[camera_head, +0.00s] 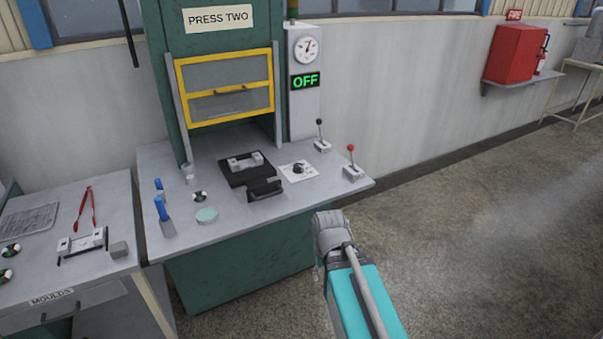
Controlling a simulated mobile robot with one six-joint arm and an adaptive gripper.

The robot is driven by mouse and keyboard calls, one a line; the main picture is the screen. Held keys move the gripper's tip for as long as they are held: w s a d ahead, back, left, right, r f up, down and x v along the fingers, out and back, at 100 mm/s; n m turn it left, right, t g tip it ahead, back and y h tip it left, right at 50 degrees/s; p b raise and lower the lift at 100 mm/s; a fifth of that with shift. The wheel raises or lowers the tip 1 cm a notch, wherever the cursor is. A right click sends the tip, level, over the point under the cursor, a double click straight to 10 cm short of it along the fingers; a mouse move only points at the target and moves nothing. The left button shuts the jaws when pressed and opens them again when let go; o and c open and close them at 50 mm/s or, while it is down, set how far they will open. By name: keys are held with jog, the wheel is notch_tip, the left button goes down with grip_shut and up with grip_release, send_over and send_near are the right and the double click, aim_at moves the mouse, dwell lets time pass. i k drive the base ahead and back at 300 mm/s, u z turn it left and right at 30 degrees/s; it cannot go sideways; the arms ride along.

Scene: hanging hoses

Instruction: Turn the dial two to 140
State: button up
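A small black dial (298,168) sits on a white marked plate (310,172) on the grey bench of the press labelled PRESS TWO. Its markings are too small to read, so its setting cannot be told. My arm rises at the lower middle, in front of the bench and apart from the dial. My gripper itself does not show. A round gauge (306,47) hangs on the grey post behind the dial, above a green OFF display (305,81).
Two levers, black-tipped (320,136) and red-tipped (351,161), stand right of the dial. A dark mould plate (246,168) and a black piece (265,189) lie to its left. A yellow-framed guard (225,87) is above. Open floor lies to the right.

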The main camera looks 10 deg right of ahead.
aim_at(298, 167)
jog(key=k, duration=0.3)
jog(key=z, duration=0.15)
jog(key=i, duration=1.2)
jog(key=u, duration=0.15)
